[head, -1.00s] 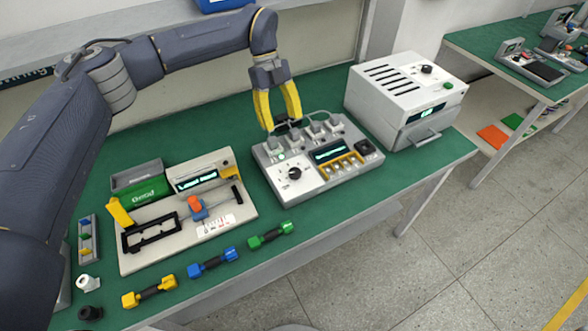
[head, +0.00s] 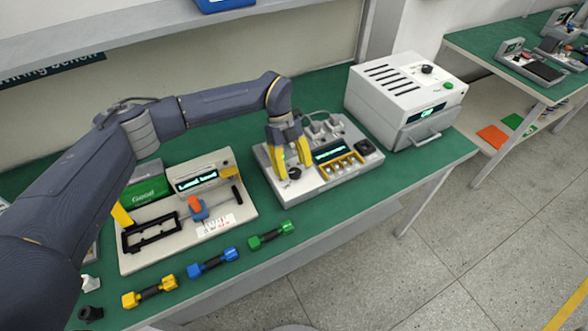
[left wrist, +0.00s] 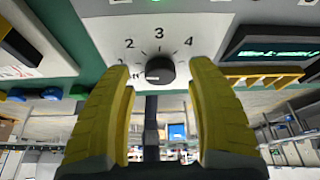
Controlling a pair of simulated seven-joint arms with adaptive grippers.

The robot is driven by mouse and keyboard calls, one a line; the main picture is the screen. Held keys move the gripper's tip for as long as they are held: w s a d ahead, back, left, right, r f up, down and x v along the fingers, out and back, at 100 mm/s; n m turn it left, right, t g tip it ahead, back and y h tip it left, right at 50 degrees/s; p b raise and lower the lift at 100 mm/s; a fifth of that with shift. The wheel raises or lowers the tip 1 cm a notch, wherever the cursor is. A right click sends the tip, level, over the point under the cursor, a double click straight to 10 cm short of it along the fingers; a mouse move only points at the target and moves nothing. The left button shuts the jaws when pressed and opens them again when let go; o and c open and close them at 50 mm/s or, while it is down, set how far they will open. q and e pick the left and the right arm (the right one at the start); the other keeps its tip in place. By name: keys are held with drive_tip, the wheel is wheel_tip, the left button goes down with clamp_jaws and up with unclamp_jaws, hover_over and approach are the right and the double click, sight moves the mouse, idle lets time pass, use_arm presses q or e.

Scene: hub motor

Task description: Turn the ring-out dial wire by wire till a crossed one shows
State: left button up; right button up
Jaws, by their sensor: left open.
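The ring-out dial (head: 294,173) is a black knob on the white front panel of the grey tester box (head: 345,183). In the left wrist view the dial (left wrist: 158,70) sits in the middle, with numbers around it; 2, 3 and 4 are readable. My left gripper (head: 293,171) is open, its yellow fingers pointing down over the dial. In the left wrist view its fingertips (left wrist: 160,68) stand on either side of the knob, with a gap on each side. The tester's display (head: 331,152) is lit, but its text is too small to read. My right gripper is not in view.
Left of the tester stands a beige fixture (head: 215,215) with a small screen. Blue (head: 214,261), green (head: 271,235) and yellow (head: 149,291) handled pieces lie along the bench front. A white vented machine (head: 405,100) stands to the right.

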use_arm(q)
drive_tip(key=shift+s+d+f, duration=0.15)
drive_tip(key=shift+s+f, duration=0.05)
drive_tip(key=shift+f, duration=0.35)
drive_tip(key=shift+c, duration=0.4)
clamp_jaws()
